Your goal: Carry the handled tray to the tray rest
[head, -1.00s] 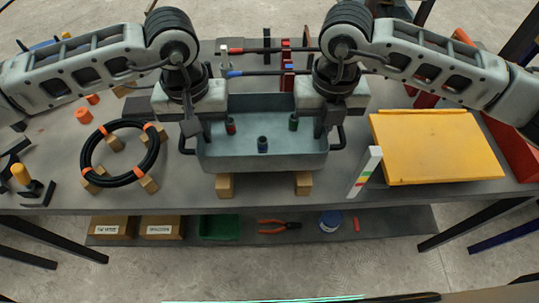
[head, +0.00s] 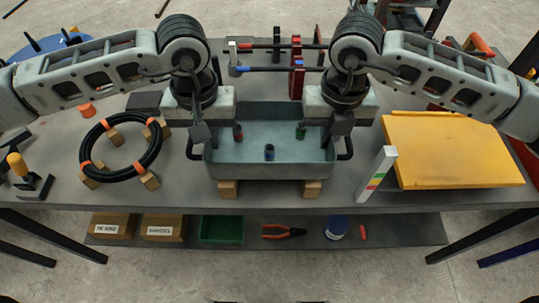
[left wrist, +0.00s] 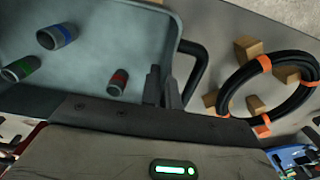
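The handled tray (head: 270,171) is a blue-grey open box with a dark handle at each end. It holds a red-banded, a blue-banded and a green-banded cup. It sits over two wooden blocks. My left gripper (head: 205,130) is at the tray's left end; in the left wrist view its fingers (left wrist: 163,88) are close together on either side of the tray's rim, beside the handle (left wrist: 200,62). My right gripper (head: 337,126) is at the tray's right end, its fingertips partly hidden. I cannot tell which thing is the tray rest.
A black hose ring (head: 84,147) lies on blocks at the left. A yellow sloped board (head: 455,150) and an upright white strip with coloured bands (head: 377,175) stand right of the tray. Red posts and rods (head: 297,72) are behind it. The lower shelf holds boxes and pliers (head: 283,232).

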